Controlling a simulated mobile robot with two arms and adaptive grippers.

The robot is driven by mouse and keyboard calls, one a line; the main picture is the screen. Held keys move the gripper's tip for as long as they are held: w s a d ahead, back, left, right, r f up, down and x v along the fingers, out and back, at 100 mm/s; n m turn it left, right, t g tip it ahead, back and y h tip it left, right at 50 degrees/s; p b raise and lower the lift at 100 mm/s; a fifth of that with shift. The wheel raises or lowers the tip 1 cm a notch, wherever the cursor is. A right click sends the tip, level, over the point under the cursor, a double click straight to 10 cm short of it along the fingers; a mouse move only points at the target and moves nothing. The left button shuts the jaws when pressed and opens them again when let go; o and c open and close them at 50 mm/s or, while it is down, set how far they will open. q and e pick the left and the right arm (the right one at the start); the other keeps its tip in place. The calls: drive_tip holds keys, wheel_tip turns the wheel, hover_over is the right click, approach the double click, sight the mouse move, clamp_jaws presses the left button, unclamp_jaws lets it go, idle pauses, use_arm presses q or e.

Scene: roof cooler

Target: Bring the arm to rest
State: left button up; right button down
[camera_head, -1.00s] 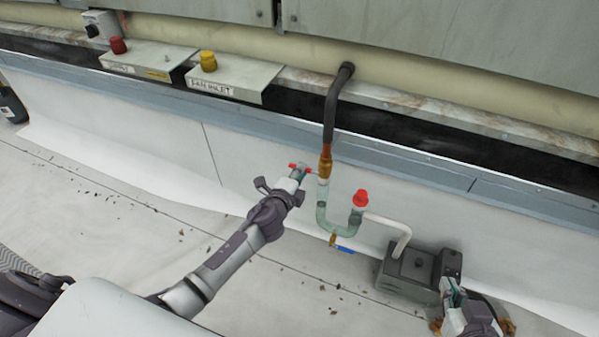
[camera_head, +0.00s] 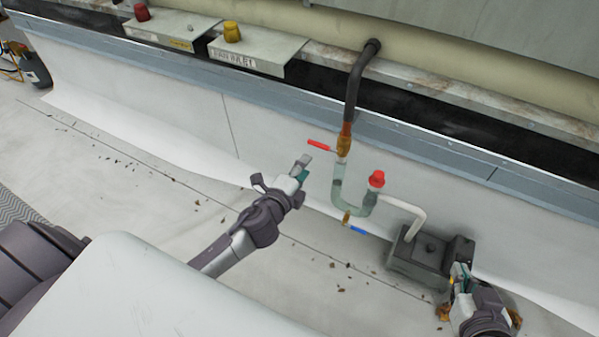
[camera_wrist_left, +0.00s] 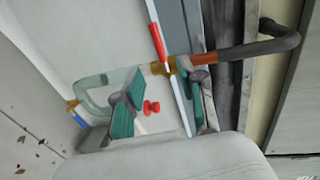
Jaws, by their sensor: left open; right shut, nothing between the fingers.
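My left gripper (camera_head: 303,169) is open and empty, apart from and below-left of the red valve handle (camera_head: 319,145). The handle points left from the brass valve (camera_head: 345,141) on the pipe. In the left wrist view my left gripper (camera_wrist_left: 161,90) has its two teal-padded fingers spread, and the red handle (camera_wrist_left: 158,42) is beyond them. My right gripper (camera_head: 461,276) is shut and empty at the lower right, beside the grey pump box (camera_head: 416,255); whether it touches the box is unclear.
A clear U-shaped trap (camera_head: 340,195) with a red cap (camera_head: 377,179) and a blue-handled valve (camera_head: 356,229) hangs under the pipe (camera_head: 355,85). A white hose (camera_head: 408,212) runs to the pump. Debris dots the floor, which is open to the left.

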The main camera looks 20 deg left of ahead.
use_arm(q)
drive_tip(key=shift+s+r, duration=0.2)
drive_tip(key=shift+s, duration=0.9)
